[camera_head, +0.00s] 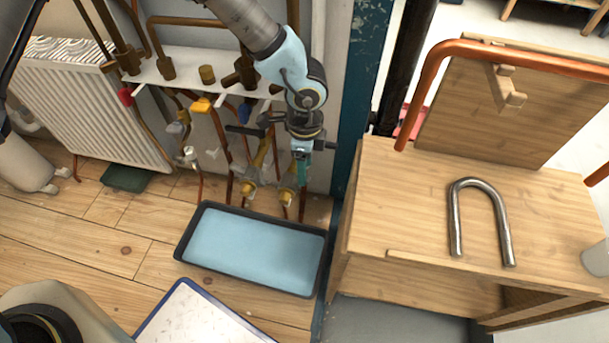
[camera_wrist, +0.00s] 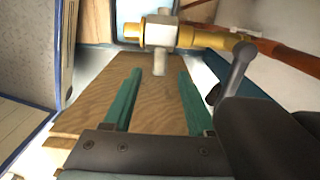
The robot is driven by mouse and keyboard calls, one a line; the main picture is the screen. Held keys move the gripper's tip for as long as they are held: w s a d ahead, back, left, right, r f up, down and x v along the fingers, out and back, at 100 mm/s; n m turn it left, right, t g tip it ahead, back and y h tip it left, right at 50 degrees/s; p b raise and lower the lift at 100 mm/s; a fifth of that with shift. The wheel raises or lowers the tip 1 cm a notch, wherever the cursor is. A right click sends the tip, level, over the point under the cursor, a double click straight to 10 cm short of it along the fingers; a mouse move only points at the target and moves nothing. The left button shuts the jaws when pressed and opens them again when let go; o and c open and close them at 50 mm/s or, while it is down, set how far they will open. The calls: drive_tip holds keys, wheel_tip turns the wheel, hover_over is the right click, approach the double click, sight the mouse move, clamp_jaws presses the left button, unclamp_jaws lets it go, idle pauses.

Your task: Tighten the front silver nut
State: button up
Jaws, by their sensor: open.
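My gripper (camera_head: 301,165) points down beside the pipe fittings at the wall, near the right-hand valve. The stub shows in the gap between the fingertips; I cannot tell whether anything touches. In the head view, low brass fittings (camera_head: 287,196) sit just below my gripper, and the silver nut cannot be made out clearly.
A blue tray (camera_head: 180,248) lies on the floor below the pipes. A white radiator (camera_head: 90,115) stands left. A wooden bench (camera_head: 400,185) with a bent silver pipe (camera_head: 456,225) stands right, past a blue post (camera_head: 358,90). Colored valve handles (camera_head: 201,106) crowd the wall behind my gripper.

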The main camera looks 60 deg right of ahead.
sight(292, 184)
drive_tip(key=shift+f, duration=1.75)
clamp_jaws()
